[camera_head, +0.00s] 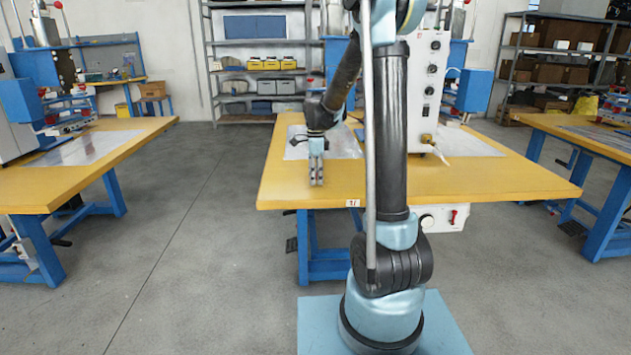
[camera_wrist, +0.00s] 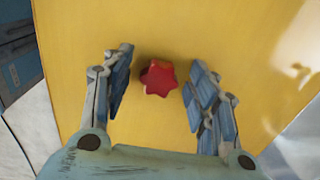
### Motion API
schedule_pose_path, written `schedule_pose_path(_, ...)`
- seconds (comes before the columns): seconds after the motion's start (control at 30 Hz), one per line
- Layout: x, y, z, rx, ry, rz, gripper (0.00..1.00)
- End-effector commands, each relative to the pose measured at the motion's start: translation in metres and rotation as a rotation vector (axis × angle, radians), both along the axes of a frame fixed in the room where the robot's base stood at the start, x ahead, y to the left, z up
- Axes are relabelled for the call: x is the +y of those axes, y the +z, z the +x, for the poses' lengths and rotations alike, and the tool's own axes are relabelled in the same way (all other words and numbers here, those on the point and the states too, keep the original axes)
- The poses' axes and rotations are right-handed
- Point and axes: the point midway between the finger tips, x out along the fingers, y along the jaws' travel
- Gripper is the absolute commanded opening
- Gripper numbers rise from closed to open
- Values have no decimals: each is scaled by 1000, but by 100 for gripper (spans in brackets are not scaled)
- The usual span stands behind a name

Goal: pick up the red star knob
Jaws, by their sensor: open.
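The red star knob (camera_wrist: 158,78) lies on the yellow tabletop in the wrist view. My gripper is open and empty. In the head view, my gripper (camera_head: 317,184) points down over the front left part of the middle workbench (camera_head: 440,185). The knob cannot be made out there; my gripper seems to hide it.
A metal sheet (camera_head: 335,146) lies on the bench behind my gripper. A white control box (camera_head: 428,80) stands at the back right of the bench. The front left of the tabletop is clear. Another workbench (camera_head: 120,140) stands to the left across open floor.

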Motion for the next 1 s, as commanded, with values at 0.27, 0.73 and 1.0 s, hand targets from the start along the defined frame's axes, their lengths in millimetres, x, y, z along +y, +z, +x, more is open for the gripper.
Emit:
schedule_pose_path(0.27,0,0,0,0,0,0,35)
schedule_pose_path(0.73,0,1,0,0,0,0,13)
schedule_pose_path(1.0,0,32,-1,0,0,0,13)
